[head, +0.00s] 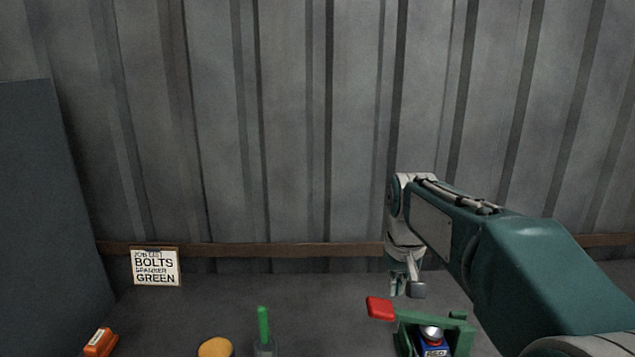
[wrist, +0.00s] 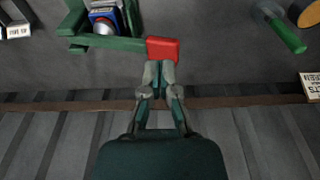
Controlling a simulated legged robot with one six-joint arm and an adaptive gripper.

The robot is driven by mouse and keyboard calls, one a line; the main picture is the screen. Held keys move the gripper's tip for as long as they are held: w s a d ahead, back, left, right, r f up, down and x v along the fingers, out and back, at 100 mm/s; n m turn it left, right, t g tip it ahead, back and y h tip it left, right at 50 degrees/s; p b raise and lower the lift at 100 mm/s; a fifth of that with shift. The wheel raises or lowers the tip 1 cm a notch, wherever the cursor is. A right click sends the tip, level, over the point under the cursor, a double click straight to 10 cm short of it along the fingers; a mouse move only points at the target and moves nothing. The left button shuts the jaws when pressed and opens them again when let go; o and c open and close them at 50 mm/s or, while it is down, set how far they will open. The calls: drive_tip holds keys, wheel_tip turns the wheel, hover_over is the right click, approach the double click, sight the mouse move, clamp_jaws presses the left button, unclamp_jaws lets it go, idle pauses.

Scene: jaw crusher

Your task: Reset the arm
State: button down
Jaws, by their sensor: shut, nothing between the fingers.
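My arm reaches in from the right in the head view, bent down at its far end. My gripper (head: 405,288) points down over the grey bench, near the wall. In the wrist view my gripper (wrist: 158,68) has its fingers together, with nothing between them. A red block (head: 380,308) sits at the end of a green bar; in the wrist view the red block (wrist: 162,49) lies just beyond the fingertips. I cannot tell whether they touch it.
A green holder (head: 464,335) with a blue can (head: 431,348) stands below my arm. A green-handled tool (head: 263,325), an orange-yellow round thing (head: 215,347) and an orange item (head: 100,342) lie left. A sign (head: 156,267) reads BOLTS, SPANNER, GREEN. A corrugated wall (head: 285,130) closes the back.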

drive_tip(key=s+f+t, duration=0.3)
drive_tip(key=s+t, duration=0.1)
drive_tip(key=s, duration=1.9)
drive_tip(key=shift+f, duration=0.2)
